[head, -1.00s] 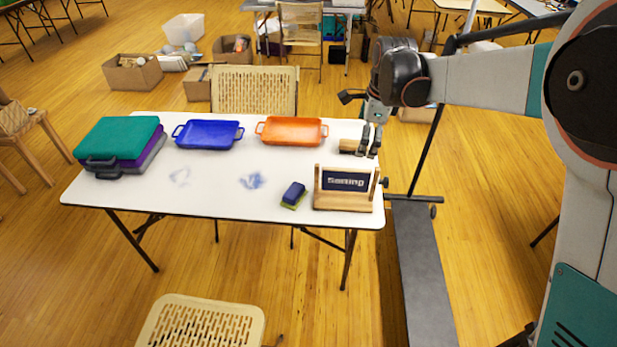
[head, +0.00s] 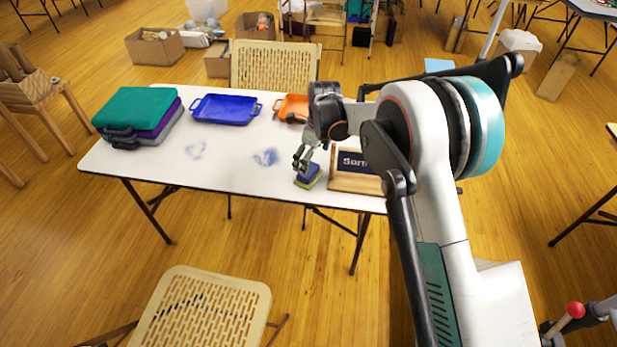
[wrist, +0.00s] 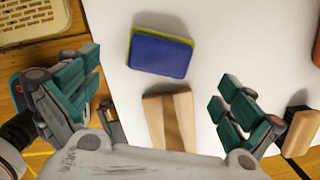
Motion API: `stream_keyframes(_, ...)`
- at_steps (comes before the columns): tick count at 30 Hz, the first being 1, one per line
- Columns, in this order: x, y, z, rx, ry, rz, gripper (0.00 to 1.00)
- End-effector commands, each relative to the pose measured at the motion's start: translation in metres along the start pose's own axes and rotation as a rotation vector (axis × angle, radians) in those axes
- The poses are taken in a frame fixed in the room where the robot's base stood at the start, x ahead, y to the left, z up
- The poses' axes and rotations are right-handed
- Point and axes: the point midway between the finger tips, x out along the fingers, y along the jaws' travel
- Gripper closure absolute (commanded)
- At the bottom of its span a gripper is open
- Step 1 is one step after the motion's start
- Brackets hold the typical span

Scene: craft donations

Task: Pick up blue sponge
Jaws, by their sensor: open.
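The blue sponge (head: 310,174) has a yellow-green layer and lies on the white table near its front edge, left of the wooden-framed sign. It also shows in the wrist view (wrist: 160,54), blue face up, ahead of and between the spread fingers. My gripper (head: 302,160) is just above the sponge in the head view and partly overlaps it. The exact height above the sponge is hard to tell.
A blue tray (head: 226,109), an orange tray (head: 291,108) and stacked cases (head: 135,115) are farther back.

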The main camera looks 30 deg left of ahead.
Motion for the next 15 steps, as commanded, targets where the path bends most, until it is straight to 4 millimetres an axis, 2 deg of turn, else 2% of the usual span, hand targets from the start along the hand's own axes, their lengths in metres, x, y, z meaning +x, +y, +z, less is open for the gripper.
stream_keyframes(3, 0.015, 0.000, 0.000, 0.000, 0.000, 0.000, 0.00)
stream_keyframes(11, 0.027, 0.000, 0.000, -0.001, 0.000, 0.000, 0.00)
stream_keyframes(15, 0.047, 0.000, 0.000, -0.001, 0.000, 0.000, 0.00)
